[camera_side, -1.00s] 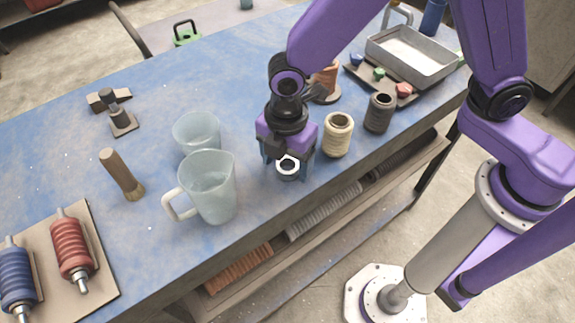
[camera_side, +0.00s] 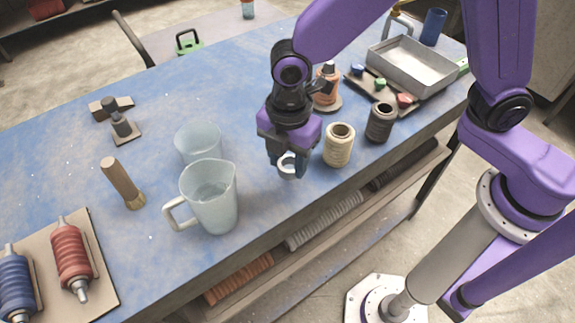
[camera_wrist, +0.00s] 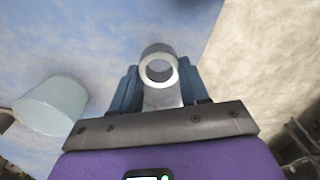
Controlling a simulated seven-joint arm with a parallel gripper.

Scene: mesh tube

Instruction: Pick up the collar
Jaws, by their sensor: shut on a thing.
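The collar (camera_side: 287,166) is a pale metal ring with a round hole. My gripper (camera_side: 288,160) points down near the front edge of the blue table and is shut on the collar, which sits between its fingers. In the wrist view the collar (camera_wrist: 158,66) stands between the two blue fingers of my gripper (camera_wrist: 159,84), its bore facing the camera. Part of the collar is hidden by the fingers in the side view. The gap between it and the table is hard to judge.
A clear jug (camera_side: 209,198) and a cup (camera_side: 198,143) stand left of my gripper. A cream spool (camera_side: 339,146) and a dark spool (camera_side: 380,123) stand close on the right. A copper spool (camera_side: 327,88) is behind. The blue table (camera_side: 75,170) has free room at left.

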